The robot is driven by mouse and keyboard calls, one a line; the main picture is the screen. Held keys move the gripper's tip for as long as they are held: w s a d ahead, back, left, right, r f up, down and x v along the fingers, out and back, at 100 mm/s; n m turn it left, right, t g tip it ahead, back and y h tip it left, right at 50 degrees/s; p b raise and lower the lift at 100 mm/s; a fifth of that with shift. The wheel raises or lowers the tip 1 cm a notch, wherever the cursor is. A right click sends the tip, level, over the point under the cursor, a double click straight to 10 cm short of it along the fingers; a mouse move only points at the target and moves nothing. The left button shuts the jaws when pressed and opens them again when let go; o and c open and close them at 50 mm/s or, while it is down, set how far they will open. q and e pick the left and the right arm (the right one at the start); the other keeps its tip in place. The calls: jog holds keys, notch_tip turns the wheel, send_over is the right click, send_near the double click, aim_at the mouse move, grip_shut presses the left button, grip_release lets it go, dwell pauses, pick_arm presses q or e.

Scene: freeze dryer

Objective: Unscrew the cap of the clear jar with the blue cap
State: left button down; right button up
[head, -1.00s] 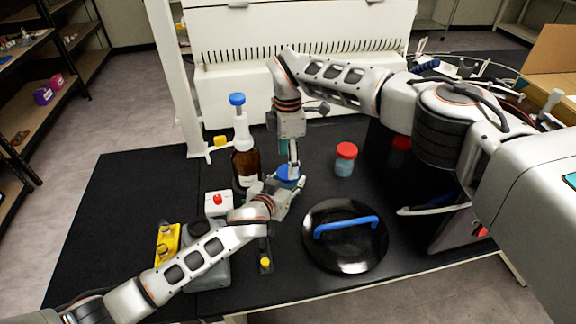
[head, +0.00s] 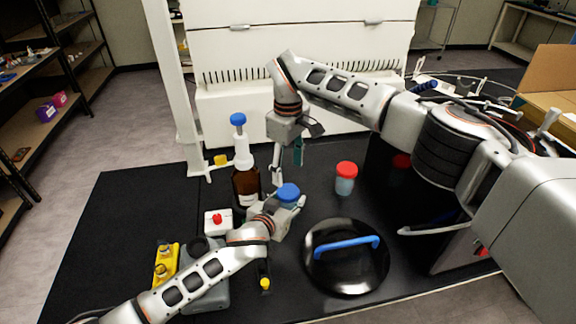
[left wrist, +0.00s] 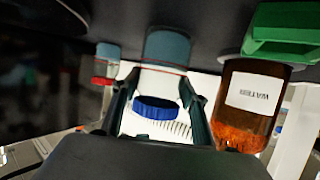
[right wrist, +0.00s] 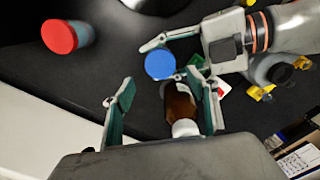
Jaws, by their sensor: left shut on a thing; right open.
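The clear jar (left wrist: 166,50) with bluish contents appears upside down in the left wrist view, between my left gripper's fingers. Its blue cap (left wrist: 155,108) is at its mouth; I cannot tell how tightly it sits. In the head view the cap (head: 288,192) shows above my left gripper (head: 290,207), which is shut on the jar and hides most of its body. My right gripper (head: 287,170) is open and empty above the cap. In the right wrist view the cap (right wrist: 159,64) lies beyond the open fingertips (right wrist: 159,80).
A brown bottle (head: 246,187) with a blue-topped white neck stands just left of the jar. A red-capped jar (head: 345,180) stands to the right. A black round lid (head: 345,272) with a blue handle lies in front. The white machine (head: 300,60) stands behind.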

aim_at(288, 191)
notch_tip(288, 191, down, 8)
jog(key=shift+r, duration=0.2)
dwell(0.3)
